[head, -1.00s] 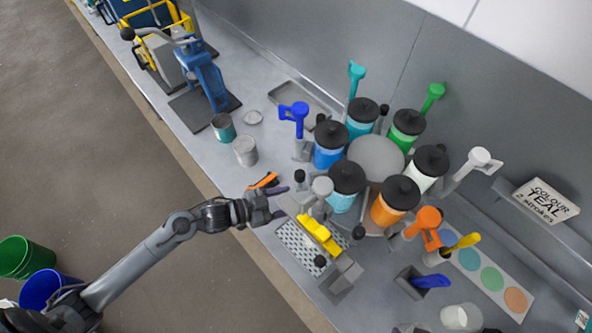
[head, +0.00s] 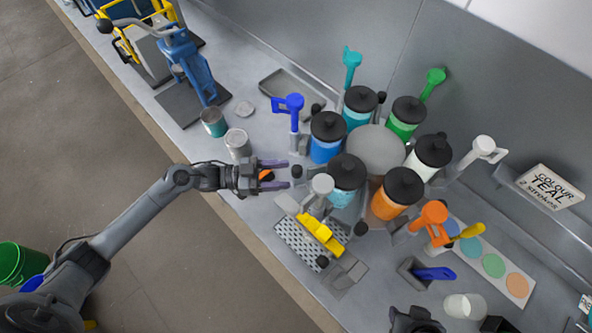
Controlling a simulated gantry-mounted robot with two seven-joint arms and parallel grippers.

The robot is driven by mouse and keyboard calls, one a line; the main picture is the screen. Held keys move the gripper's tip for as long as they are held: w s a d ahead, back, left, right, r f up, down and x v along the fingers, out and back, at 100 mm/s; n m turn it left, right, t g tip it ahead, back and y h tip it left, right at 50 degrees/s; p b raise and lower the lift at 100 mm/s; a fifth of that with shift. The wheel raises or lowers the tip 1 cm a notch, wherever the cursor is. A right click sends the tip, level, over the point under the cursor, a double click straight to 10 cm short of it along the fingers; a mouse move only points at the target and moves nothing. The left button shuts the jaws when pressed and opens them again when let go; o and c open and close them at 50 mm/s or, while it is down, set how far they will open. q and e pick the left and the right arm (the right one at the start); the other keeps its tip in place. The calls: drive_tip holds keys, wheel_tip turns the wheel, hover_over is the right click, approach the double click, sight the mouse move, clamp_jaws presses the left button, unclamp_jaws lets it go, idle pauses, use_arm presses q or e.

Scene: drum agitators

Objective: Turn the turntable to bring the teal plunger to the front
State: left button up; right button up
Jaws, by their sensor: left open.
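The turntable's grey hub (head: 374,150) is ringed by black-lidded canisters. The teal plunger (head: 351,66) stands upright at the back, above a teal canister (head: 359,108). The blue plunger (head: 292,112) is at the left, the green plunger (head: 432,82) at the back right, the white plunger (head: 484,147) at the right and the orange plunger (head: 433,217) at the front right. A light-blue canister (head: 343,190) is at the front. My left gripper (head: 286,174) is open, its fingers pointing right at a small dark knob (head: 297,172); contact is unclear. A dark part at the bottom edge may be my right gripper (head: 415,320).
A yellow lever (head: 320,230) and perforated drip grate (head: 296,240) are at the front. An orange item (head: 266,175) shows between my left fingers. Cans (head: 238,143) stand left. A sign (head: 550,187) reads "COLOUR TEAL 2 strokes". Clear cup (head: 464,306) at front right.

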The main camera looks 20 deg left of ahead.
sight(297, 175)
use_arm(q)
drive_tip(key=shift+p+x, duration=0.4)
drive_tip(key=shift+x, duration=1.95)
clamp_jaws()
drive_tip(key=shift+d, duration=0.1)
